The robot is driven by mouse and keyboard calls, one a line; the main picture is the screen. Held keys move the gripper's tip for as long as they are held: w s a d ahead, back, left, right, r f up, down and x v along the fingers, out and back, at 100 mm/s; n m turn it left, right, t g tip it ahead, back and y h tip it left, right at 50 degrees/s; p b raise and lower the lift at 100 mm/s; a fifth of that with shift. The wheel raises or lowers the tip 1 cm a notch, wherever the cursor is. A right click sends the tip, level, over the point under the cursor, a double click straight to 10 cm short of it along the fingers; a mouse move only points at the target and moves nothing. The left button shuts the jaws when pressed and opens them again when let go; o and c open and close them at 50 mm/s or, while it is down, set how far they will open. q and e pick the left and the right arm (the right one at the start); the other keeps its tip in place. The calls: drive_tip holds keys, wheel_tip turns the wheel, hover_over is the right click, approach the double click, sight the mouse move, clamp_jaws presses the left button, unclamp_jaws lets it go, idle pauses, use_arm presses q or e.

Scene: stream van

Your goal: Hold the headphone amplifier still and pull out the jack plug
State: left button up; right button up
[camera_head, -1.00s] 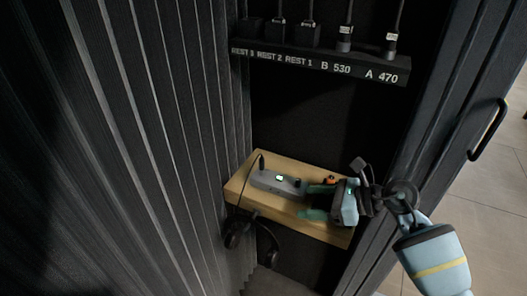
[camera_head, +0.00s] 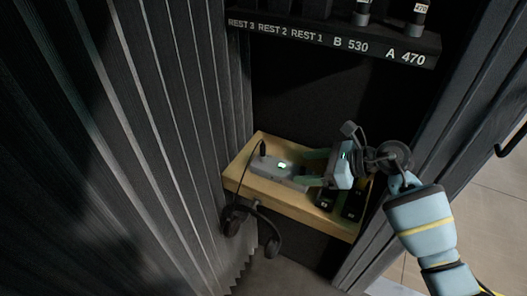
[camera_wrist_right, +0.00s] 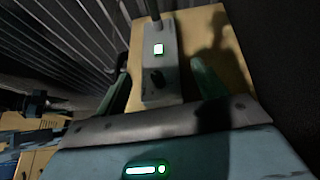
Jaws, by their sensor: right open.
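The headphone amplifier (camera_head: 268,169) is a grey box with a lit green display, lying on a wooden shelf (camera_head: 290,208). It also shows in the right wrist view (camera_wrist_right: 166,35), with a dark knob on top. The dark jack plug (camera_head: 262,148) stands at the amplifier's far left end, with a black cable running from it. My right gripper (camera_head: 308,168) is open, its green fingers around the amplifier's right end. In the right wrist view the amplifier lies between the fingers, with a gap visible at the right finger. Contact on the left cannot be told. My left gripper is not in view.
Black headphones (camera_head: 266,240) hang below the shelf's front left. Dark labelled blocks (camera_head: 325,200) sit on the shelf under my right gripper. A rack (camera_head: 330,42) marked REST, B 530 and A 470 is above.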

sight(285, 169)
drive_tip(key=b+x, duration=0.1)
drive_tip(key=x, duration=0.4)
drive_tip(key=shift+a+f+b, duration=0.1)
drive_tip(key=shift+f+b, duration=0.1)
drive_tip(key=shift+b, duration=0.2)
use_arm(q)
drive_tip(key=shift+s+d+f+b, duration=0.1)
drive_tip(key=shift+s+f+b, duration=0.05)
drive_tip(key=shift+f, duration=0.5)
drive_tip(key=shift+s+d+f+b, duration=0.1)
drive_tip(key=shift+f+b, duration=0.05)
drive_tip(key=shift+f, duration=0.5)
use_arm(e)
drive_tip(key=shift+w+a+f, duration=0.1)
drive_tip(key=shift+w+a, duration=0.05)
drive_tip(key=shift+a, duration=0.2)
drive_tip(key=shift+w+a+f, duration=0.1)
drive_tip(key=shift+a+f, duration=0.05)
drive_tip(key=shift+a, duration=0.15)
